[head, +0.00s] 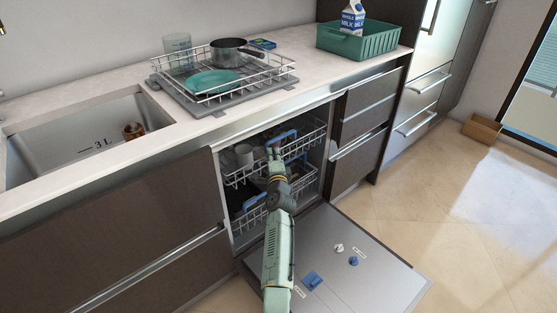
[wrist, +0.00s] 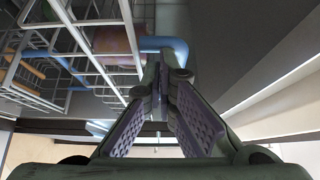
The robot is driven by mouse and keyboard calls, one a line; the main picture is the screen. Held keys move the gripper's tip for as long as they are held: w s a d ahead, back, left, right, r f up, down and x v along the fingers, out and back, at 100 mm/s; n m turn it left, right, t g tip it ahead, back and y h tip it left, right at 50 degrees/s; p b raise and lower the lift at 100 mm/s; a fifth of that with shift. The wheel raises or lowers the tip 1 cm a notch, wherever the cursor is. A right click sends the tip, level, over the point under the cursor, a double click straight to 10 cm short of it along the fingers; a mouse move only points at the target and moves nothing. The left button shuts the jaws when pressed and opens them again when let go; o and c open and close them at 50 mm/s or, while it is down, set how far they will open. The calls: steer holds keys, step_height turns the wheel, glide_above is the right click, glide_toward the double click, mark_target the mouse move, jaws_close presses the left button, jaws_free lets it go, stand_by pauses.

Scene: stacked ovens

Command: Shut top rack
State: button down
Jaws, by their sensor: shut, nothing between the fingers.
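The dishwasher stands open, its door (head: 335,262) folded down flat in front. My gripper (head: 273,148) is shut and empty at the front of the top rack, close by the blue handle. In the wrist view the fingertips (wrist: 160,65) meet, with the blue handle (wrist: 165,47) just past them and the rack's wires (wrist: 85,40) to the left. I cannot tell whether the fingers touch the handle. My arm hides part of the racks.
The lower rack (head: 245,220) with blue parts sits below. Drawers (head: 360,140) flank the dishwasher on the right. The counter above holds a dish rack (head: 190,98), a green bin (head: 358,42) and a sink (head: 85,135).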

steer(key=shift+w+a, duration=0.6)
steer(key=shift+w, duration=0.15)
